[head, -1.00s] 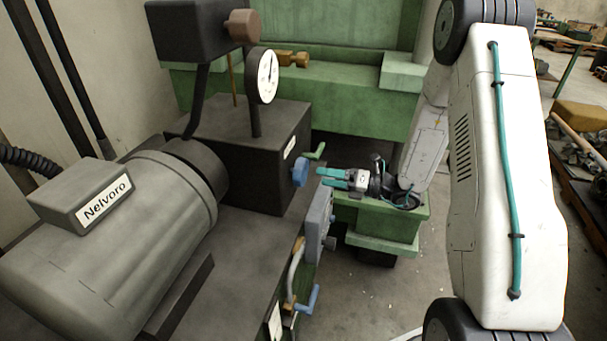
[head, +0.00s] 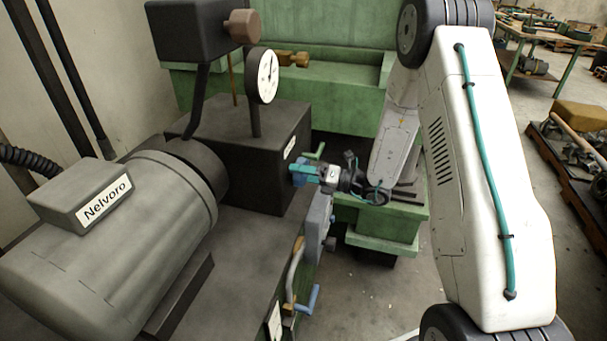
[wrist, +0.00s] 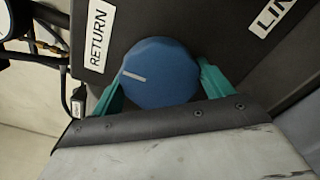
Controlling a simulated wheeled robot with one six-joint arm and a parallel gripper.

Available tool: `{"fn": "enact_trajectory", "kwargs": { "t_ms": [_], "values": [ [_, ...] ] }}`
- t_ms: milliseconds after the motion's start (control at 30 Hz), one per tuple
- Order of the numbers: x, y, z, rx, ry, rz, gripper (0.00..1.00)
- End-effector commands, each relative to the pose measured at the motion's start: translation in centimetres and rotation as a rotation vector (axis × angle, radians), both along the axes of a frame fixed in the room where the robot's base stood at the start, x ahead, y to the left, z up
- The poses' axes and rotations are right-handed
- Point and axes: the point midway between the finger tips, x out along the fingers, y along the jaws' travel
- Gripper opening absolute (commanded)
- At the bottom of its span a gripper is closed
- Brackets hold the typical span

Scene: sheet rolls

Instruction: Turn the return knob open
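The return knob (wrist: 160,74) is blue, many-sided, with a pale line marked on its face. It sits on a dark block (head: 255,150), beside a white RETURN label (wrist: 97,36) in the wrist view. My gripper (head: 303,170) has teal fingers. In the wrist view the fingers (wrist: 160,84) stand on the left and right sides of the knob, apart from each other. The left finger looks very close to the knob's edge; I cannot tell whether either finger touches it. In the head view the fingers mostly cover the knob.
A second label starting LIN (wrist: 272,14) is on the same face. A green lever (head: 315,153) sticks out just right of the knob. A round gauge (head: 263,76) stands above the block. A grey motor (head: 120,225) is at left, and a blue-handled lever (head: 311,298) below.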

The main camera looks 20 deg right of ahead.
Motion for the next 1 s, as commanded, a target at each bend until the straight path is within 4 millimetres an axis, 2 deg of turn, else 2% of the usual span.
{"fn": "enact_trajectory", "kwargs": {
  "t_ms": [33, 67, 100, 567, 1000],
  "values": [
    [-0.01, 0.0, 0.01, 0.0, 0.0, 0.0, 0.64],
    [-0.01, 0.0, 0.01, 0.0, 0.0, 0.0, 0.56],
    [-0.02, -0.01, 0.01, 0.0, 0.0, 0.0, 0.53],
    [-0.02, -0.03, -0.04, -0.056, -0.076, 0.001, 0.53],
    [0.04, -0.07, -0.11, -0.276, -0.379, 0.001, 0.53]
  ]
}}
